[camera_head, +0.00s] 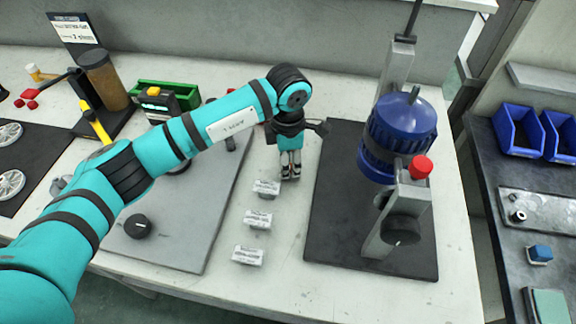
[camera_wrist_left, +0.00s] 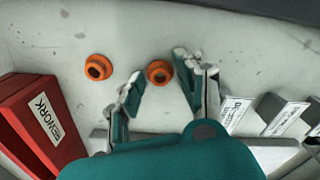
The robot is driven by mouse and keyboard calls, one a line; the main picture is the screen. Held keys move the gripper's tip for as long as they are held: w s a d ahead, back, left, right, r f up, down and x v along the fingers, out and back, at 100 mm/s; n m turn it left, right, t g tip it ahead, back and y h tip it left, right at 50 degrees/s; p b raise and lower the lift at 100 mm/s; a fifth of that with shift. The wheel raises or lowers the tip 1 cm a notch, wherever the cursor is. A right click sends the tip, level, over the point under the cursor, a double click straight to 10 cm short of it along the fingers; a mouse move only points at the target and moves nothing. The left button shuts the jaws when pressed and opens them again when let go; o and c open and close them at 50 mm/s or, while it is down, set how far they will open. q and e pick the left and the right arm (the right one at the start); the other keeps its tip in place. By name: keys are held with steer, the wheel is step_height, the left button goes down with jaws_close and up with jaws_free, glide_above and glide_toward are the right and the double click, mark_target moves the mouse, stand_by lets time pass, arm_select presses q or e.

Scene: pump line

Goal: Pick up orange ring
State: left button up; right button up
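Two orange rings lie on the pale table in the left wrist view. One orange ring (camera_wrist_left: 159,73) appears between the fingertips of my left gripper (camera_wrist_left: 157,70), and the other ring (camera_wrist_left: 98,67) lies to its left. The fingers are spread with nothing gripped; I cannot tell their exact height above the ring. In the head view my left gripper (camera_head: 290,174) points down near the small label stands, and the rings are hidden there. My right gripper is not in view.
A red box (camera_wrist_left: 40,118) stands close on the left in the wrist view. Several white label stands (camera_head: 257,219) are in front of my gripper. A blue pump (camera_head: 402,130) on a black mat (camera_head: 322,220) stands right. A grey plate (camera_head: 190,245) lies left.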

arm_select(q)
steer(key=shift+c, duration=1.3)
step_height(320, 180, up, 10)
steer(key=b, duration=0.1)
